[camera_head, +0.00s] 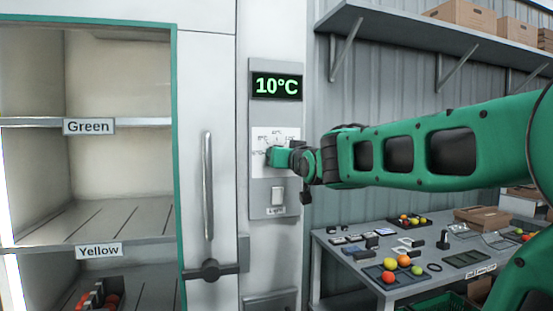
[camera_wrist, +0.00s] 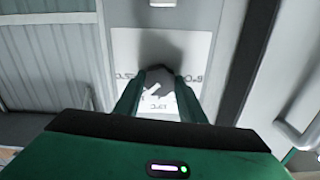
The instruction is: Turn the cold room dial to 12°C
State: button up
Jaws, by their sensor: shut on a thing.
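The cold room dial (camera_wrist: 158,82) is a small grey knob on a white scale plate (camera_wrist: 125,48), which also shows on the wall panel in the head view (camera_head: 288,134). My gripper (camera_wrist: 158,80) is at the plate with its two green fingers on either side of the knob, shut on it. In the head view my gripper (camera_head: 272,156) hides the dial and part of the scale. The display (camera_head: 277,86) above the dial reads 10°C in green. The scale's marks are too small or covered to read surely, and the knob's exact pointing is unclear.
A light switch (camera_head: 278,195) sits just below the dial. To the left are a long door handle (camera_head: 208,185) and an open shelf unit with Green (camera_head: 88,127) and Yellow (camera_head: 98,250) labels. A cluttered table (camera_head: 345,272) stands at the lower right.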

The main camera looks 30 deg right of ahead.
jog(key=shift+a+f, duration=0.15)
jog(key=shift+f, duration=0.15)
jog(key=o, duration=0.9)
jog(key=shift+c, duration=0.2)
jog(key=shift+o, duration=0.9)
jog(key=shift+r, duration=0.15)
jog(key=v, duration=1)
jog(key=shift+s, duration=0.3)
